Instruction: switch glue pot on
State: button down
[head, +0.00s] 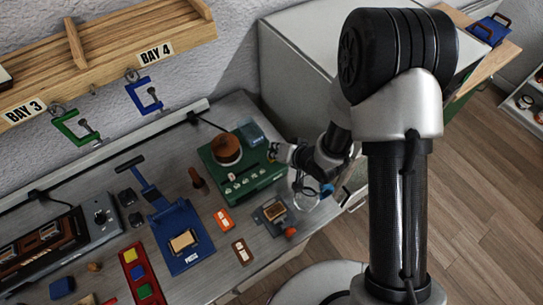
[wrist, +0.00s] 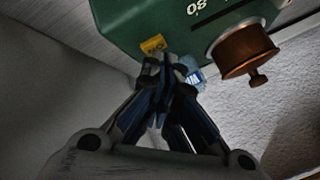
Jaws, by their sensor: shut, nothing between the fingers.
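The glue pot shows in the head view as a green box (head: 250,180) with a round brown pot (head: 226,148) on top and small white marks on its front. In the wrist view its green body (wrist: 130,22) fills the top, with upside-down white digits and the copper-coloured pot (wrist: 243,50) at the right. A small yellow part (wrist: 152,44) sits on the green body's edge. My gripper (head: 279,153) is at the box's right end. In the wrist view my gripper (wrist: 163,68) is shut and empty, its tips just below the yellow part; contact cannot be told.
A blue press (head: 182,240), an orange block (head: 223,218) and a small grey fixture (head: 272,214) stand left of and in front of the pot. A blue item (head: 250,135) is behind it. A wooden shelf (head: 110,45) with hanging clamps is above.

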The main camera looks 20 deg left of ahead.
jog(key=shift+s+r+p, duration=0.1)
jog(key=shift+r+p, duration=2.05)
jog(key=shift+r, duration=0.4)
jog(key=shift+d, duration=0.1)
jog(key=b, duration=0.1)
jog(key=r+b, duration=0.1)
jog(key=b, duration=0.1)
jog(key=shift+w+a, duration=0.25)
jog(key=shift+a, duration=0.1)
jog(key=shift+s+d+r+b, duration=0.1)
jog(key=shift+r+b, duration=0.85)
jog(key=shift+b, duration=0.2)
jog(key=shift+s+d+r+b, duration=0.1)
jog(key=shift+r+b, duration=0.8)
jog(key=shift+b, duration=0.2)
jog(key=shift+w, duration=0.1)
